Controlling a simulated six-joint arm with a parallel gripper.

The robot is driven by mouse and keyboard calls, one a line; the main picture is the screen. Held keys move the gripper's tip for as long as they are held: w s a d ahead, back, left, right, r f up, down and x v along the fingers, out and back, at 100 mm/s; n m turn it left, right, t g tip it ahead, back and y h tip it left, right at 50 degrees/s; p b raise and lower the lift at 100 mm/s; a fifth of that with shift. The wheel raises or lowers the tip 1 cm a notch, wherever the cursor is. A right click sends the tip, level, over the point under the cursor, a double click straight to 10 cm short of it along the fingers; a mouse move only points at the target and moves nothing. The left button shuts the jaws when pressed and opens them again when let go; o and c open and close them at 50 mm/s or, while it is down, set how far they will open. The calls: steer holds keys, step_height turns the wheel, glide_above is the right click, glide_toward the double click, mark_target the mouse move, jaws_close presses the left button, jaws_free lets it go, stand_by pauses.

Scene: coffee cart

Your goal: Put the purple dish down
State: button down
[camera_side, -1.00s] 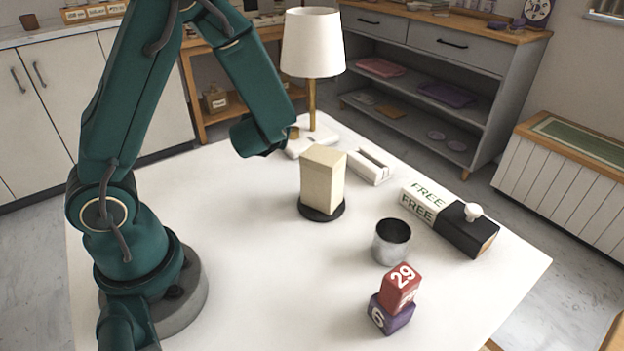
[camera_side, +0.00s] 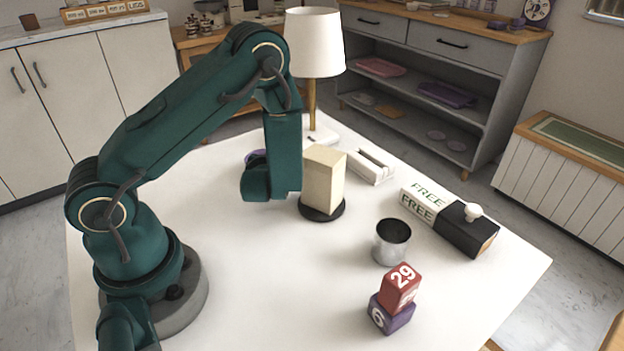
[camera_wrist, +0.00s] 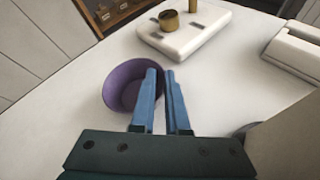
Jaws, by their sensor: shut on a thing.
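The purple dish (camera_wrist: 124,86) is a round bowl, tilted towards the camera in the wrist view. My gripper (camera_wrist: 160,74) has blue fingers and is shut on the dish's right rim. In the side view only a sliver of the purple dish (camera_side: 256,155) shows behind my arm, and my fingers are hidden there. I cannot tell whether the dish touches the white table (camera_side: 240,290) or hangs just above it.
The white lamp (camera_side: 314,42) stands behind, its base (camera_wrist: 190,38) ahead of the dish. A cream block on a dark round base (camera_side: 322,180) is close to the right. A metal cup (camera_side: 391,242), stacked cubes (camera_side: 400,290) and a FREE sign (camera_side: 418,205) stand further right.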

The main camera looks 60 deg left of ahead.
steer(key=c, duration=0.9)
jaws_free()
steer(key=v, duration=1.1)
steer(key=shift+s+d+r, duration=0.15)
steer(key=shift+d, duration=0.15)
steer(key=s+d+r+n+g+h, duration=0.1)
steer(key=s+r+n+g+h, duration=0.15)
steer(key=s+n, duration=0.45)
steer(key=s+r+n+g+h, duration=0.1)
steer(key=s+n+g, duration=0.25)
steer(key=n, duration=0.75)
steer(key=w+d+r+n+t+h, duration=0.2)
steer(key=d+r+n+h, duration=0.4)
steer(key=d+n, duration=0.4)
steer(key=shift+w+r+n+t+h, duration=0.2)
steer(key=shift+w+n+t+h, duration=0.15)
steer(key=shift+t, duration=0.55)
